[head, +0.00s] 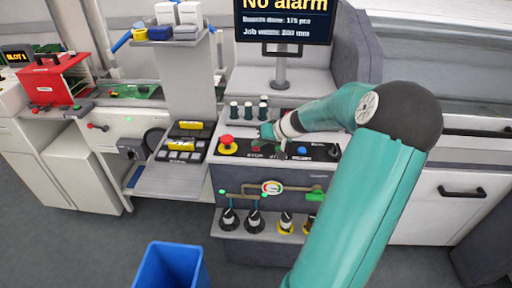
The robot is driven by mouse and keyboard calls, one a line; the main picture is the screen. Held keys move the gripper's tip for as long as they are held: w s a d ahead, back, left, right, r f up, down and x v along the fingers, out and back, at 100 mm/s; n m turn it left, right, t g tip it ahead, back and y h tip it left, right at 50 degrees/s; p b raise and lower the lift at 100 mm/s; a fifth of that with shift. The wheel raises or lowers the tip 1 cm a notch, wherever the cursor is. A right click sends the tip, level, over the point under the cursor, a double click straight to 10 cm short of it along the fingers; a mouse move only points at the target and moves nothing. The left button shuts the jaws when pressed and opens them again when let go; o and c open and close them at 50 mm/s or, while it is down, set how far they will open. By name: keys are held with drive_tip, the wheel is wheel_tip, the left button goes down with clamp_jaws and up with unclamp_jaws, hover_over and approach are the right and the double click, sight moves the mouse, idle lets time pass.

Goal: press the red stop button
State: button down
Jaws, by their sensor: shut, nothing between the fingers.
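The red stop button (226,140) is a red mushroom head on a yellow base, at the left end of the dark control panel. My gripper (264,134) is over the panel, a little to the right of the red button. It looks apart from the button. It is small in the picture and partly merges with the wrist; it is shut and empty. My teal arm comes in from the lower right and covers part of the panel's right side.
A monitor (284,22) reading "No alarm" rises behind the panel. A grey shelf with a black and yellow tray (184,150) is left. A blue bin (172,268) stands on the floor in front.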

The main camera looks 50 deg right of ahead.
sight(259, 149)
drive_tip(key=shift+r, duration=3.35)
